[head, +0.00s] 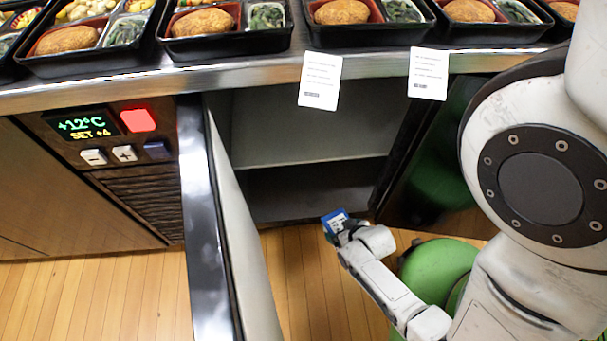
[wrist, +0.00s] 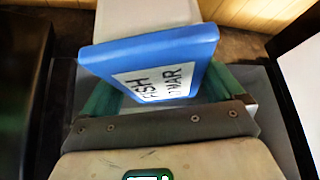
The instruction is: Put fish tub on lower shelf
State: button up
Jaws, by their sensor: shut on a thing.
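The fish tub (head: 334,219) is a small blue-lidded box with a white label reading "FISH" and a second, partly legible line. In the wrist view the tub (wrist: 150,50) sits tilted between the green finger pads. My gripper (head: 345,231) is shut on it, and the gripper also shows in the wrist view (wrist: 160,98). The tub is held at the mouth of the open cabinet, just in front of the lower shelf (head: 300,192). The lower shelf is dark and its visible part looks empty. The upper shelf (head: 300,155) is pale and looks empty.
The open cabinet door (head: 240,240) stands left of the opening. A control panel (head: 105,125) reads +12°C, SET +4, with a lit red button. Several bento trays (head: 228,45) line the counter above. Two paper slips (head: 320,80) hang from the counter edge.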

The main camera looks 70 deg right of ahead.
jog(key=w+d+b, duration=0.7)
jog(key=w+d, duration=0.7)
jog(key=d, duration=0.1)
jog(key=shift+w+b, duration=0.35)
jog(key=shift+w, duration=0.05)
jog(key=w+d+b, duration=0.3)
jog(key=shift+f, duration=0.2)
jog(key=shift+s+a+f+b, duration=0.2)
jog(key=shift+a+f+b, duration=0.05)
jog(key=shift+f+b, duration=0.3)
jog(key=o, duration=0.9)
jog(key=shift+f, duration=0.1)
